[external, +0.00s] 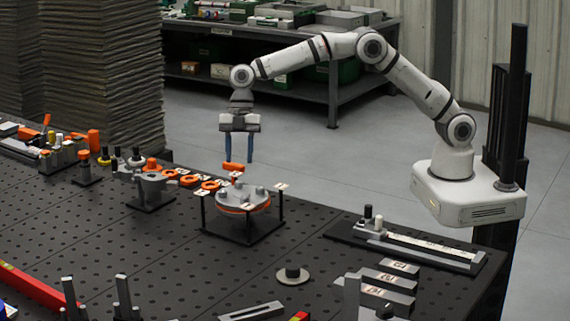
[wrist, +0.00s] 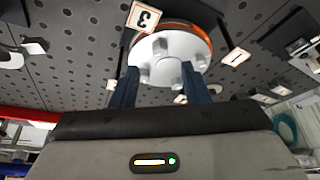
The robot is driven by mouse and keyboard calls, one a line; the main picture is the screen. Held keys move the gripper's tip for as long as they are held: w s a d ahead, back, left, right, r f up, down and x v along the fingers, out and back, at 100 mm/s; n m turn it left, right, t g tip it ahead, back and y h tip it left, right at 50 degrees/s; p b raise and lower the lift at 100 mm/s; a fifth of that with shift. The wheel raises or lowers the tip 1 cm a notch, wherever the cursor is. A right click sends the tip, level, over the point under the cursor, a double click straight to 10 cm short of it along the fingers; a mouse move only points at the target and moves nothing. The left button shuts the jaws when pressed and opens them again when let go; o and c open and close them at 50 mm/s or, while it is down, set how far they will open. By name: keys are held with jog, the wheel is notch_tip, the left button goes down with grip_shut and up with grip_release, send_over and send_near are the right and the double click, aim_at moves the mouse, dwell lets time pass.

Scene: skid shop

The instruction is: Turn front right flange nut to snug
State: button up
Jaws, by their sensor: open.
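A round grey flange (external: 240,198) with an orange ring beneath its rim stands on a black-legged stand, with several small grey nuts on top. One nut (external: 260,191) shows at the flange's right side; I cannot tell for sure which is the front right one. White numbered tags stand around it. My gripper (external: 237,159) points down, open and empty, above and behind the flange, apart from it. In the wrist view, the flange (wrist: 168,52) lies beyond my fingertips (wrist: 159,70), with tag 3 (wrist: 144,16) and tag 1 (wrist: 236,57) beside it.
Orange rings (external: 190,181) and a grey fixture (external: 150,188) are left of the stand. A rail block (external: 420,246) and grey blocks (external: 386,283) are on the right. Bare perforated table (external: 150,260) is in front.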

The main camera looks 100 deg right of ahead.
aim_at(239, 181)
jog(key=p+x, duration=0.1)
jog(key=x, duration=0.5)
jog(key=shift+f, duration=0.15)
jog(key=shift+c, duration=0.2)
grip_shut()
